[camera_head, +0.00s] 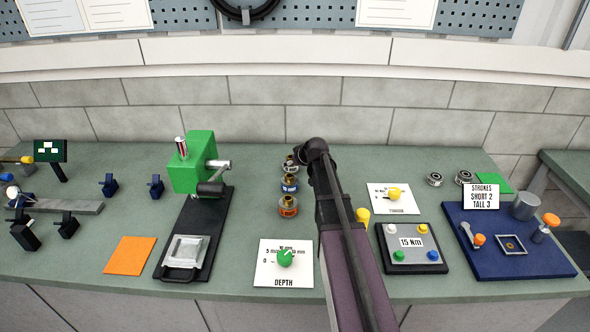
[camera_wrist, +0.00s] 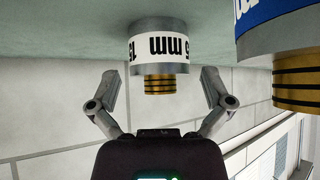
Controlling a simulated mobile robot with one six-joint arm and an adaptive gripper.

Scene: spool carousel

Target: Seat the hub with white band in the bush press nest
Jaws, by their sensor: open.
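The hub with white band (camera_wrist: 147,46) hangs upside down in the wrist view, a grey body with a white band marked in "mm" and a brass end (camera_wrist: 158,84). In the head view it stands at the back of a short row (camera_head: 290,163), partly hidden by my gripper. My gripper (camera_wrist: 158,92) is open, with its fingertips on either side of the brass end and apart from it. A green press (camera_head: 195,160) stands on a black base, with a grey square metal fixture (camera_head: 186,250) at its front. I cannot tell for certain whether this fixture is the bush press nest.
A blue-banded hub (camera_head: 289,185) and an orange-banded hub (camera_head: 288,207) stand in front. A depth card (camera_head: 270,278) with a green knob, a button box (camera_head: 413,255) and a blue board (camera_head: 478,262) with a square frame share the bench. An orange sheet (camera_head: 129,256) lies left.

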